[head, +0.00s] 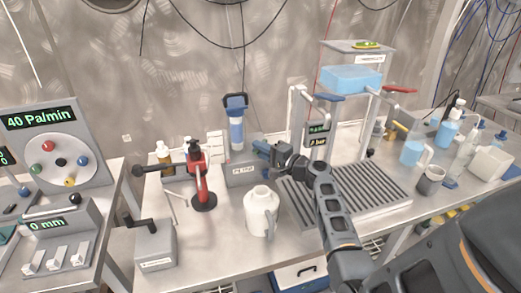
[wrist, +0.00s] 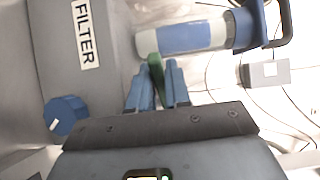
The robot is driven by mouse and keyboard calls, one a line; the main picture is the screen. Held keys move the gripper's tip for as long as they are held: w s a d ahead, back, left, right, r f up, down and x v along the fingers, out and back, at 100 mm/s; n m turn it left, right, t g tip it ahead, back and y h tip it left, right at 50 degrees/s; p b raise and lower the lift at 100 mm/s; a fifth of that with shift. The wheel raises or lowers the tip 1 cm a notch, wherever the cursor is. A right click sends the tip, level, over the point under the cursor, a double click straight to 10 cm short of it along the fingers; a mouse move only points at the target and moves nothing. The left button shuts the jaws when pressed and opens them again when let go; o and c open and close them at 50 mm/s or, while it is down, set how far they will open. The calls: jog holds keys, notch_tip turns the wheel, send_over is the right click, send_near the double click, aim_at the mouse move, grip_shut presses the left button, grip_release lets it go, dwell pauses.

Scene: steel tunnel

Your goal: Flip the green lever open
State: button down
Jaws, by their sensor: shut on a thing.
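The green lever (wrist: 155,68) shows in the wrist view as a short green bar beside the clear end of a blue-capped cylinder (wrist: 190,37). My gripper (wrist: 157,85) has its blue fingers on both sides of the lever, shut on it. In the head view my gripper (head: 262,147) reaches to the right of the grey filter box (head: 243,174), at the foot of the upright blue cylinder (head: 237,128). The lever is hidden there behind the gripper. The box's FILTER label (wrist: 84,33) and a blue knob (wrist: 62,115) show in the wrist view.
A red stand (head: 201,180) with a black handle is left of the box. A white jug (head: 261,212) stands in front, close to my arm. A slotted drain tray (head: 365,195) lies to the right under a frame with a blue tank (head: 350,79). Bottles and cups fill the far right.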

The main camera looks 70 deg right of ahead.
jog(key=shift+f, duration=0.1)
jog(key=c, duration=1.2)
grip_release()
jog(key=shift+o, duration=0.2)
jog(key=b+v, duration=0.1)
jog(key=v, duration=0.7)
jog(key=shift+b, duration=0.35)
